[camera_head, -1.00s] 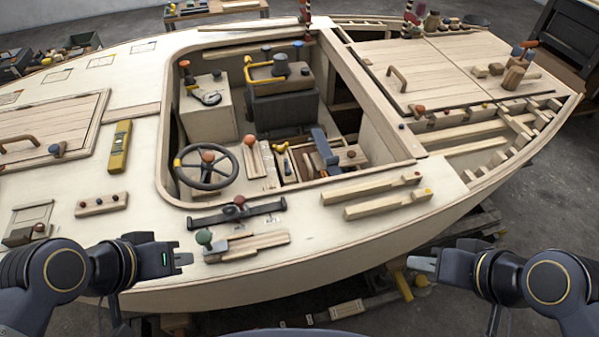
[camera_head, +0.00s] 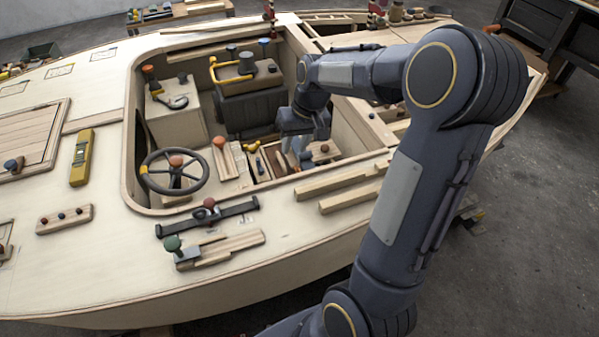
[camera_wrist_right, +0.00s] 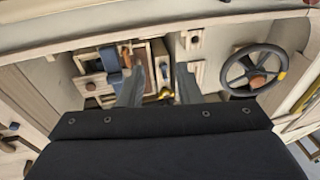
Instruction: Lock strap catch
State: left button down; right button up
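A blue strap-like piece (camera_wrist_right: 112,72) lies across a wooden framed box (camera_wrist_right: 92,87) on the cockpit floor, in the right wrist view. It looks like the strap catch; whether it is locked cannot be told. A brown-orange part (camera_wrist_right: 126,56) sits beside it. My right gripper (camera_wrist_right: 160,85) is open, its two fingers apart above the box's edge, with a small yellow handle (camera_wrist_right: 165,93) showing between them. In the head view, my right gripper (camera_head: 297,147) reaches down into the cockpit and hides most of the blue piece. My left gripper is out of view.
A steering wheel (camera_head: 175,172) stands left of the gripper, and a dark seat-like block (camera_head: 252,105) with a yellow rail behind it. The cockpit rim (camera_head: 345,165) surrounds the gripper. A black bar with a red knob (camera_head: 208,214) lies on the near deck.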

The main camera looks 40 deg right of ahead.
jog(key=g+h+b, duration=0.1)
jog(key=g, duration=0.1)
send_near(300, 170)
jog(key=shift+s+a+f, duration=0.3)
jog(key=shift+s+a, duration=0.05)
jog(key=shift+a, duration=0.25)
jog(key=shift+h, duration=0.3)
notch_tip(300, 170, down, 8)
jog(key=shift+w+d+f, duration=0.1)
jog(key=shift+d+f, duration=0.05)
grip_shut()
